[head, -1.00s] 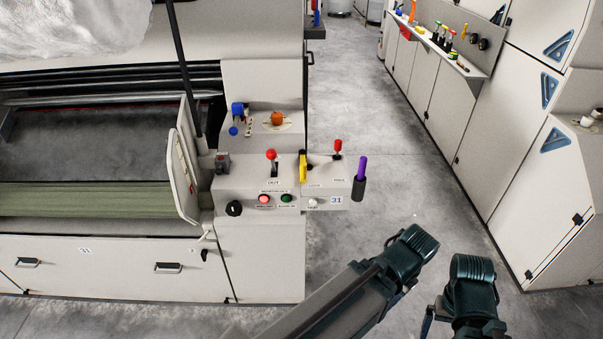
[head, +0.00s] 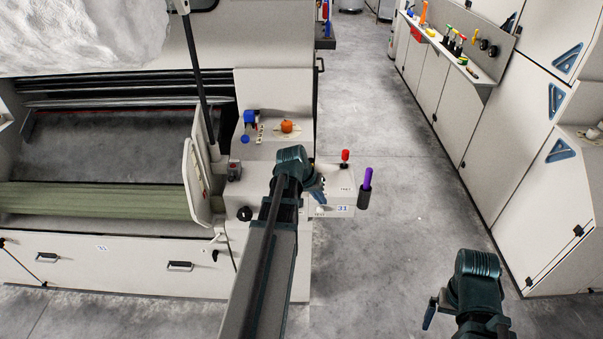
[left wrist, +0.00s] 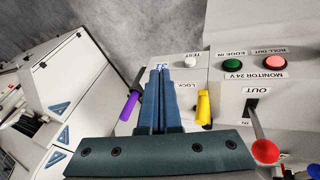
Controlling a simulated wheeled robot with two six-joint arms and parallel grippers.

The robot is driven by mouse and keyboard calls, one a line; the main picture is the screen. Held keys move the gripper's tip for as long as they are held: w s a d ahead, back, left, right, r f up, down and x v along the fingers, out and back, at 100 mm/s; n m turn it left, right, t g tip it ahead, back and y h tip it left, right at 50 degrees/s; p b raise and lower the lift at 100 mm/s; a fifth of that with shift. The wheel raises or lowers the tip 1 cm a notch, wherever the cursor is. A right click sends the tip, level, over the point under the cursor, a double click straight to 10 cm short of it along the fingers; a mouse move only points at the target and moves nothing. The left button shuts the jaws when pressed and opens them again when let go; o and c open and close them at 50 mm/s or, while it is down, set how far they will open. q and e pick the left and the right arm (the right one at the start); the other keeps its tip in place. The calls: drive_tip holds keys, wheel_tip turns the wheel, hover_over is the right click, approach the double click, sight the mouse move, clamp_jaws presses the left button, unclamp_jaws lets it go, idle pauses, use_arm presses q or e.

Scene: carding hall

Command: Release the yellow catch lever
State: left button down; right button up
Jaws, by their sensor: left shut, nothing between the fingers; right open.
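The yellow catch lever (left wrist: 203,107) shows in the left wrist view, standing at the panel marking that reads LOCK. In the head view my left arm and gripper hide it. My left gripper (head: 318,188) is over the control box at the machine's corner. Its fingers (left wrist: 160,98) are shut with nothing between them, and in the left wrist view they lie just left of the yellow lever, with a small gap in the picture. Whether they touch it cannot be told. My right gripper (head: 432,312) is open and empty over the floor at the lower right.
A red-knobbed lever (left wrist: 265,150) stands in the OUT slot, near green (left wrist: 233,64) and red (left wrist: 275,64) buttons. The aisle floor (head: 400,215) is clear.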

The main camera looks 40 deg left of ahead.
use_arm(q)
drive_tip(key=s+a+r+n+t+p, duration=0.1)
drive_tip(key=a+r, duration=0.1)
drive_tip(key=a, duration=0.6)
drive_tip(key=s+a+r+n+t+y+p, duration=0.1)
drive_tip(key=a+r+n, duration=0.1)
drive_tip(key=a, duration=0.5)
drive_tip(key=shift+a+r+t, duration=0.3)
drive_tip(key=shift+a+r, duration=0.05)
drive_tip(key=shift+r, duration=0.05)
drive_tip(key=shift+s, duration=0.1)
drive_tip(key=b+x, duration=0.8)
drive_tip(key=x, duration=0.3)
drive_tip(key=shift+s+a+b, duration=0.1)
drive_tip(key=shift+b, duration=0.3)
drive_tip(key=shift+w+d+r+p, duration=0.2)
drive_tip(key=shift+w+d, duration=0.2)
drive_tip(key=shift+d, duration=0.05)
drive_tip(key=shift+w+d+r+p, duration=0.2)
drive_tip(key=shift+w+d, duration=0.65)
drive_tip(key=shift+w, duration=0.05)
drive_tip(key=shift+d+n, duration=0.1)
drive_tip(key=shift+n, duration=0.2)
